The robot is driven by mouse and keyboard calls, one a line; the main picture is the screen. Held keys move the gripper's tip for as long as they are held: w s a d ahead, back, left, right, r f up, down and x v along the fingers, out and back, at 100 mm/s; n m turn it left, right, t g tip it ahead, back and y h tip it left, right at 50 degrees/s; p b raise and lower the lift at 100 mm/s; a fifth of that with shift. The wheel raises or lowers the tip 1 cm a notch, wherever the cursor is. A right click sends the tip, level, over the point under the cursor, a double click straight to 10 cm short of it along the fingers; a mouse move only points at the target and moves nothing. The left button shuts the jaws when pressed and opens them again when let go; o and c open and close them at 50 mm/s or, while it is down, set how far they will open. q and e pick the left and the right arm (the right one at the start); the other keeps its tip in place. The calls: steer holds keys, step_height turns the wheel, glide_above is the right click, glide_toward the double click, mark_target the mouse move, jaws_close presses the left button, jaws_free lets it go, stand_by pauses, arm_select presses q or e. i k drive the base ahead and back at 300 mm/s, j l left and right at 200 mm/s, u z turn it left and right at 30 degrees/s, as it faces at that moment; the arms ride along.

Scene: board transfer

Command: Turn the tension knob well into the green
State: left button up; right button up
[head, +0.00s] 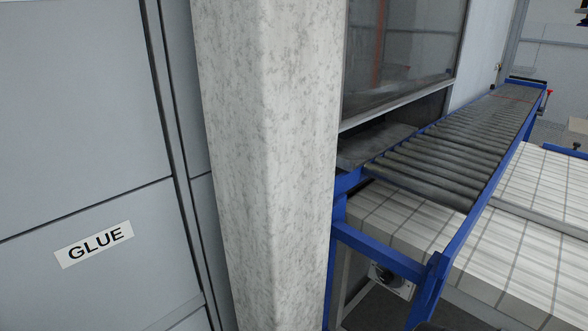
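A small dark round part on a pale plate (392,279) sits low under the near end of the roller conveyor, beside the blue frame. It may be the tension knob, but it is too small to be sure. No green band or pointer can be made out on it. Neither of my grippers is in view.
A thick mottled pale column (270,160) stands close in front. Left of it is a grey cabinet with a GLUE label (94,244). The blue-framed roller conveyor (455,150) runs to the back right, above a white gridded surface (410,215). A glazed machine window (400,45) stands behind.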

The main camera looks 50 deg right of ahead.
mark_target(390, 278)
steer(key=z, duration=2.3)
